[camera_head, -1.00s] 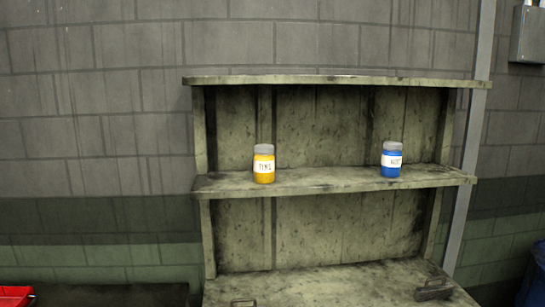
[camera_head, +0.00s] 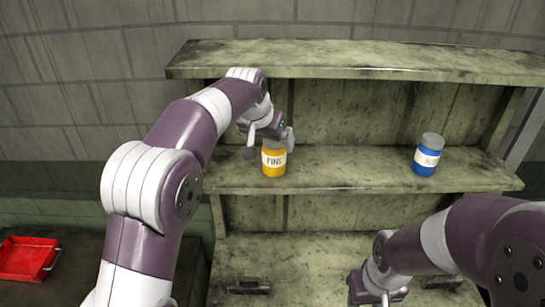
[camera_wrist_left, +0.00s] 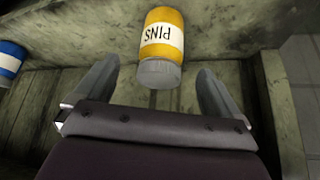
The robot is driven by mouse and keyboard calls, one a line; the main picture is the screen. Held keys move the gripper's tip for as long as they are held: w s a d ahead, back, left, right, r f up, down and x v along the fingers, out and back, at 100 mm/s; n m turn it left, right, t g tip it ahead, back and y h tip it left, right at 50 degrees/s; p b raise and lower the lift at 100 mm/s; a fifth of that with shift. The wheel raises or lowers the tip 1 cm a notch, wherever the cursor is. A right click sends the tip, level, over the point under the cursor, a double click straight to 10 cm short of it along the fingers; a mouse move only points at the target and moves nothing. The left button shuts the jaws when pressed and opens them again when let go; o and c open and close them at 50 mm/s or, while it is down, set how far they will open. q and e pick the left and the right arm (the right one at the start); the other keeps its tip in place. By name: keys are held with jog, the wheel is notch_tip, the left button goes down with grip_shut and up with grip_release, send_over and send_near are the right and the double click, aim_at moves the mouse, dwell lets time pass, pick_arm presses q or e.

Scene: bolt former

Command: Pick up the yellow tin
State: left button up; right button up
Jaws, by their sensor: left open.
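The yellow tin (camera_head: 274,164) stands upright on the middle shelf, with a white label reading PINS and a grey lid. My left gripper (camera_head: 268,141) is at the tin's top, partly covering the lid. In the left wrist view the yellow tin (camera_wrist_left: 162,35) appears upside down, its grey lid at the opening between the two spread fingers of my left gripper (camera_wrist_left: 157,68). A gap shows on each side of the lid, and the gripper is open and empty. My right gripper (camera_head: 383,294) is low at the bottom edge, its fingers not clearly shown.
A blue tin (camera_head: 427,156) stands on the same shelf to the right, well apart. A red tray (camera_head: 27,259) lies at the lower left. The shelf between the tins is clear.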

aim_at(274, 150)
pick_arm(q)
jog(key=w+f, duration=0.1)
jog(key=w+d+f+p, duration=0.1)
jog(key=shift+w, duration=0.3)
jog(key=p+x, duration=0.1)
jog(key=x, duration=0.1)
jog(key=p+x, duration=0.1)
jog(key=p, duration=0.1)
jog(key=shift+a+f, duration=0.1)
jog(key=shift+f, duration=0.4)
jog(key=shift+s+a+f, duration=0.1)
jog(key=shift+s+f, duration=0.05)
jog(key=shift+f, duration=0.2)
pick_arm(e)
jog(key=r, duration=0.5)
jog(key=shift+w+d, duration=0.15)
jog(key=shift+w, duration=0.25)
pick_arm(q)
jog(key=shift+w+f, duration=0.15)
jog(key=shift+w, duration=0.15)
jog(key=c, duration=1)
jog(key=shift+c, duration=1.2)
jog(key=shift+s, duration=0.1)
pick_arm(e)
jog(key=shift+w, duration=0.1)
